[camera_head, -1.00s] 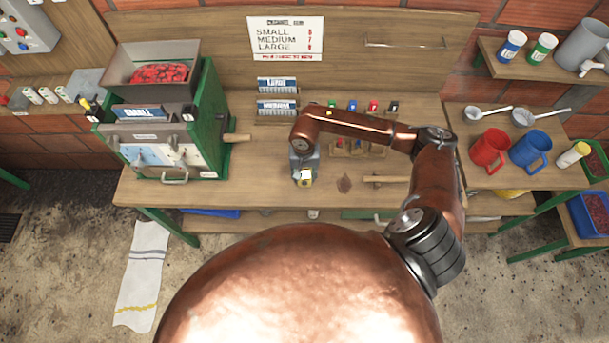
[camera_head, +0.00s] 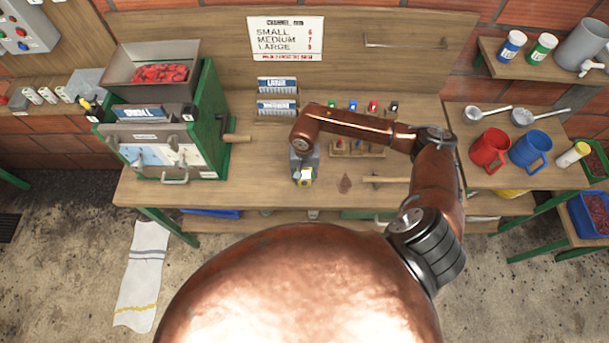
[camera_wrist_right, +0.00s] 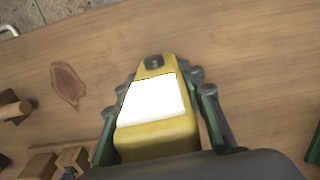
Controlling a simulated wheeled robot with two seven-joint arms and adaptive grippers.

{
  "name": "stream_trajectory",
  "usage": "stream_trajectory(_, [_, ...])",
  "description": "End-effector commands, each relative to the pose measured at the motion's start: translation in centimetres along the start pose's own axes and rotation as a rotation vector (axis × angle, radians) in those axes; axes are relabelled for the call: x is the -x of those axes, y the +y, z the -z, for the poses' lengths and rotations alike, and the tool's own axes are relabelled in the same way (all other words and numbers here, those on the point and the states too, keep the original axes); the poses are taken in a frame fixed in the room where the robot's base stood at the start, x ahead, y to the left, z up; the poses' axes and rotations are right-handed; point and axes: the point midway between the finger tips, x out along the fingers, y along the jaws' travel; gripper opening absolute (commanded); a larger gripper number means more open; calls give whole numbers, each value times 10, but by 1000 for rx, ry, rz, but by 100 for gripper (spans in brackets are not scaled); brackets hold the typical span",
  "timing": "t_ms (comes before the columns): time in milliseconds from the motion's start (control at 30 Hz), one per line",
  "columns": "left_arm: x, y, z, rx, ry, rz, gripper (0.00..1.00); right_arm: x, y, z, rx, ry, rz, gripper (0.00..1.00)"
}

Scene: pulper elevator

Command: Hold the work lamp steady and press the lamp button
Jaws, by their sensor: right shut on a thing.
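The work lamp (camera_wrist_right: 157,133) is a yellow block with a bright white panel on its face, seen in the right wrist view. A dark round knob (camera_wrist_right: 154,62), perhaps the lamp button, sits at its narrow far end. My right gripper (camera_wrist_right: 165,95) has its fingers on both sides of the lamp and is shut on it. In the head view the lamp (camera_head: 306,175) shows small below my right gripper (camera_head: 304,168), over the front middle of the bench. Whether it touches the bench is unclear. My left gripper is not in view.
The green pulper machine (camera_head: 207,115) stands left on the wooden bench (camera_head: 255,185), its handle pointing right. Small coloured-top pieces (camera_head: 363,147) and a wooden-handled tool (camera_head: 390,180) lie right of the lamp. Red (camera_head: 489,148) and blue mugs (camera_head: 530,149) stand farther right.

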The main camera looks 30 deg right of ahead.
Motion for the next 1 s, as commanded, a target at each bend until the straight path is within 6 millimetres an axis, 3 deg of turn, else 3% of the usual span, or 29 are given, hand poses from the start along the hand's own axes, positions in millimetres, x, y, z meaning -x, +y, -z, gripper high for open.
stream_trajectory(533, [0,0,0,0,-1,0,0,0,0,0,0,0,1,5])
stream_trajectory(1000, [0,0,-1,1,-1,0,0,0,0,0,0,0,1,5])
